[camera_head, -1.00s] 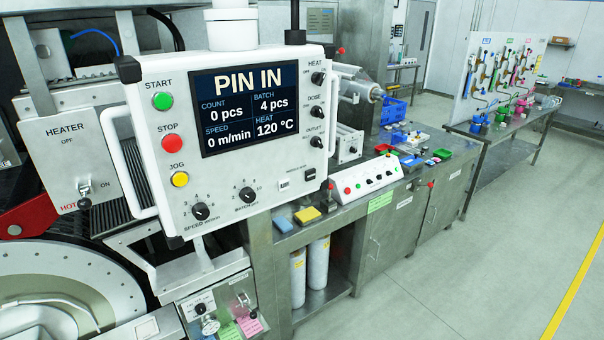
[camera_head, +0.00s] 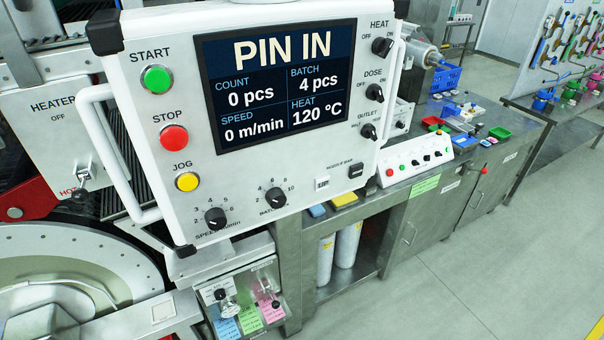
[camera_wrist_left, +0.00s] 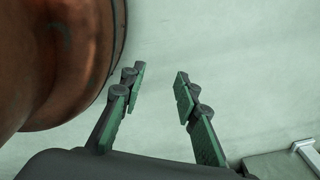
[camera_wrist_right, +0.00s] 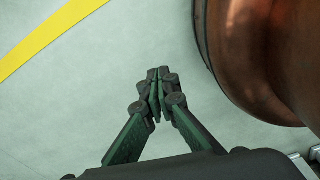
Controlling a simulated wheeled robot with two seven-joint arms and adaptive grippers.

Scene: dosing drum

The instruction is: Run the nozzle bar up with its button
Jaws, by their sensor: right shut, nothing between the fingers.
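The white control panel (camera_head: 185,75) fills the upper left of the head view. Its screen (camera_head: 277,88) reads PIN IN, 0 pcs, batch 4 pcs, 0 m/min and 120 °C. Low on the panel's right are a white button marked UP (camera_head: 322,183) and a black button (camera_head: 355,170), under a small bar label that is hard to read. Neither gripper shows in the head view. My left gripper (camera_wrist_left: 160,78) is open and empty above the floor in its wrist view. My right gripper (camera_wrist_right: 155,80) is shut and empty above the floor in its wrist view.
A green start button (camera_head: 156,79), red stop button (camera_head: 173,138) and yellow jog button (camera_head: 187,181) line the panel's left. A bar handle (camera_head: 118,150) stands out beside them. A copper-coloured rounded body (camera_wrist_left: 65,60) is close to my left gripper; one also shows in the right wrist view (camera_wrist_right: 260,60).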

